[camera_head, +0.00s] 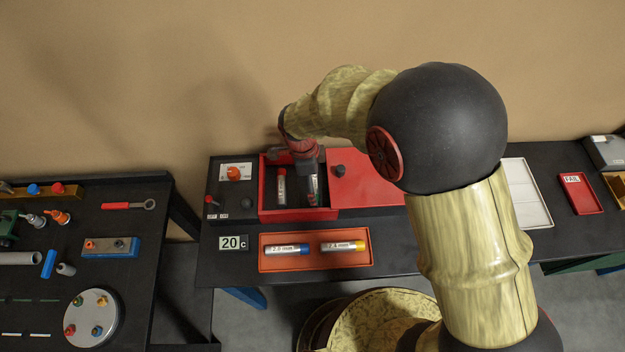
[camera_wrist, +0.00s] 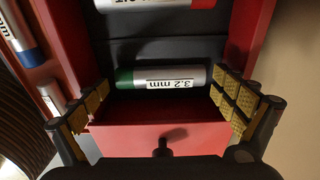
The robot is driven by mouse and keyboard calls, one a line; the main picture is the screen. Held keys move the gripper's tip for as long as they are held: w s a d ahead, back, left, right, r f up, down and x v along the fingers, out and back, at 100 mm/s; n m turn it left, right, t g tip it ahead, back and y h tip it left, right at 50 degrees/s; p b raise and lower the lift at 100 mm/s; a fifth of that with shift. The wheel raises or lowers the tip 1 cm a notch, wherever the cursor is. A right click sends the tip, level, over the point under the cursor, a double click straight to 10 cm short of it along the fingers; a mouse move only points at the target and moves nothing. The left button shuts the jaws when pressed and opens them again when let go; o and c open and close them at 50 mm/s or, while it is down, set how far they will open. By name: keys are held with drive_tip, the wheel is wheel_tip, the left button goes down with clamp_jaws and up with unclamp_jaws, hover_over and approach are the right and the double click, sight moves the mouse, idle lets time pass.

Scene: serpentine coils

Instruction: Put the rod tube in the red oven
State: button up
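The red oven (camera_head: 264,199) is an open red box with its lid (camera_head: 365,185) to the right. A silver tube with a red cap (camera_head: 281,187) lies inside at left. A silver tube with a green end, labelled 3.2 mm (camera_wrist: 162,77), lies on the oven's dark floor. My gripper (camera_head: 308,165) is over the right part of the opening. In the wrist view my gripper (camera_wrist: 165,103) is open, with its fingers spread beyond both ends of the 3.2 mm tube, not closed on it. Two more tubes, 2.0 mm with blue (camera_head: 286,250) and 2.4 mm with yellow (camera_head: 343,247), lie outside.
The outside tubes lie in an orange tray (camera_head: 315,265) in front of the oven. A 20 C sign (camera_head: 233,243) stands at its left. The lid has a dark knob (camera_wrist: 163,148). A white tray (camera_head: 527,190) and a red FAIL tray (camera_head: 580,193) are at right.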

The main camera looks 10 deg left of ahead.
idle(0.3)
wheel_tip(320, 180, up, 12)
drive_tip(key=a, duration=0.1)
drive_tip(key=shift+s+a, duration=0.2)
drive_tip(key=shift+a, duration=0.05)
idle(0.3)
drive_tip(key=s+d+r+n+t+b, duration=0.1)
drive_tip(key=s+d+r+n+b, duration=0.1)
drive_tip(key=d, duration=0.7)
drive_tip(key=s+d+r+n+t+y+b, duration=0.1)
drive_tip(key=s+d+r+n+t+b, duration=0.1)
drive_tip(key=s+d+n, duration=0.5)
drive_tip(key=s+d+r+n+t+b, duration=0.2)
drive_tip(key=s+d+r+n+b, duration=0.2)
drive_tip(key=d, duration=0.8)
drive_tip(key=shift+s+d+n+b, duration=0.45)
drive_tip(key=shift+n+b, duration=0.4)
drive_tip(key=shift+n, duration=0.25)
